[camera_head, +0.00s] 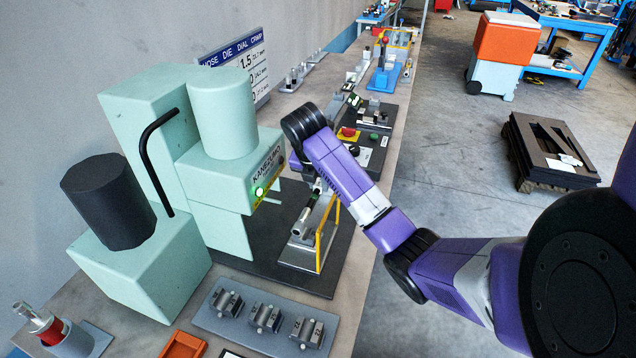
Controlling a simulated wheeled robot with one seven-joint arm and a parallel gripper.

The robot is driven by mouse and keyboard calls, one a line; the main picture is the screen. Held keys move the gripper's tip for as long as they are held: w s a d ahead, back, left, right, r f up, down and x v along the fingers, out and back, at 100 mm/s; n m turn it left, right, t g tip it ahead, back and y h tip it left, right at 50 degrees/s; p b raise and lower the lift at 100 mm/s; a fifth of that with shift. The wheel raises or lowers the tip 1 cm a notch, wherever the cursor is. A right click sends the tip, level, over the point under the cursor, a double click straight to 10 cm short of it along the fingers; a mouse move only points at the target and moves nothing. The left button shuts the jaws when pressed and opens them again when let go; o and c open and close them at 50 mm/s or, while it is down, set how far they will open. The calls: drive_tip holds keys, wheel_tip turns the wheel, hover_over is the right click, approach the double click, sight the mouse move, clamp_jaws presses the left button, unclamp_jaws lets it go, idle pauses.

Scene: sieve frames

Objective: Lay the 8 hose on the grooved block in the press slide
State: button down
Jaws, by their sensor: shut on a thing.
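The green press (228,185) stands on the bench, with a lit green lamp on its head. The slide with its block (300,254) sits low in front of the press, beside a yellow guard frame (326,238). A short silver hose piece (302,224) shows just over the block; I cannot tell whether it touches the groove. My gripper (317,186) points down beside the press head, shut on the hose. Its fingertips are small and partly hidden by my wrist and the guard, so the grip itself is hard to see.
A grey tray (210,322) with several grooved dies stands in front of the press. An orange tray (184,345) lies at the near edge. A control box with a red button (348,133) stands behind my wrist. The floor right of the bench is clear near the bench.

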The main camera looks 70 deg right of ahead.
drive_tip(key=shift+d, duration=0.1)
drive_tip(key=shift+f+b, duration=1)
drive_tip(key=shift+f, duration=1.3)
drive_tip(key=shift+p, duration=0.4)
drive_tip(key=shift+f, duration=0.55)
drive_tip(key=c, duration=1.1)
unclamp_jaws()
drive_tip(key=shift+f, duration=0.1)
drive_tip(key=v, duration=0.8)
